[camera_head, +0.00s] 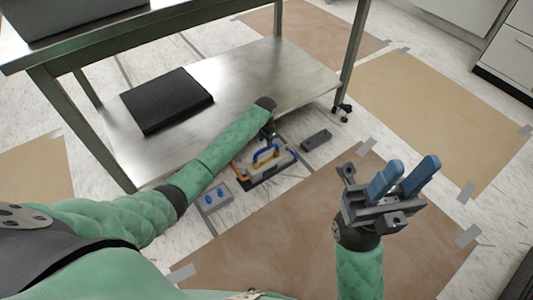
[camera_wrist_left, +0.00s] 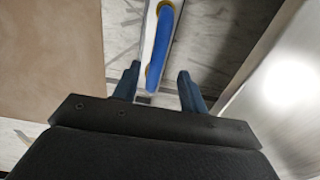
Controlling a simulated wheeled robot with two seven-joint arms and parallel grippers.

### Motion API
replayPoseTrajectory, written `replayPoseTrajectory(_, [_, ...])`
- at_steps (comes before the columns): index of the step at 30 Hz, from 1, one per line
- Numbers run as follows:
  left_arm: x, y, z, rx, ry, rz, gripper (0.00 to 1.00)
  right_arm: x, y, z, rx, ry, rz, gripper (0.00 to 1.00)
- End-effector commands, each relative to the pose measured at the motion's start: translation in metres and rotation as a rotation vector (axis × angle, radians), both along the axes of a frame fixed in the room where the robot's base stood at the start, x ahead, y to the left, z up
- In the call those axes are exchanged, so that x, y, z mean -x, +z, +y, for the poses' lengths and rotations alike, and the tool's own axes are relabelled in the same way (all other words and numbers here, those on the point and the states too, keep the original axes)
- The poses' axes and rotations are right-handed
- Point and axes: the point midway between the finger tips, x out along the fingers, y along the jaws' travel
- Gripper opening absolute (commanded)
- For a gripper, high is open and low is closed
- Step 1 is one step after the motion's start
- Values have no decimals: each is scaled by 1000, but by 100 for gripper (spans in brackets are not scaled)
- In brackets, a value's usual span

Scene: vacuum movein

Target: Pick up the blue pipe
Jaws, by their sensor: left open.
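The blue pipe (camera_head: 264,154) stands as a small arch on a low fixture on the floor, beside the metal table. In the left wrist view the blue pipe (camera_wrist_left: 160,45) runs up the picture, with yellow at its far end. Its near end lies between the fingertips of my left gripper (camera_wrist_left: 158,75), which is open and empty. In the head view my left gripper (camera_head: 269,133) is just behind the pipe, partly hidden by my arm. I cannot tell whether it touches the pipe. My right gripper (camera_head: 411,166) is raised at the right, blue fingers apart, holding nothing.
The metal table's lower shelf (camera_head: 245,75) is close to my left arm and bears a black flat box (camera_head: 166,101). A grey block with blue knobs (camera_head: 213,197) and a dark block (camera_head: 316,139) flank the fixture. Brown sheets (camera_head: 290,220) are taped to the floor.

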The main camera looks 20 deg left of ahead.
Motion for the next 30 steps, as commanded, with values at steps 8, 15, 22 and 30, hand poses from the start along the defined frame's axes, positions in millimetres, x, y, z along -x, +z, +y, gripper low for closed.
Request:
replayPoseTrajectory(8, [1, -24, -1, 1, 0, 1, 43, -1, -6, 3, -9, 21, -1, 35])
replayPoseTrajectory(15, [2, -56, -5, 0, 1, 1, 43, -2, -20, 6, -2, 34, 0, 35])
replayPoseTrajectory(22, [2, -69, -4, -1, 1, -1, 43, -2, -25, 9, 19, 28, 7, 35])
replayPoseTrajectory(30, [2, -68, -5, -1, 1, -1, 19, -2, -25, 9, 17, 28, 8, 35])
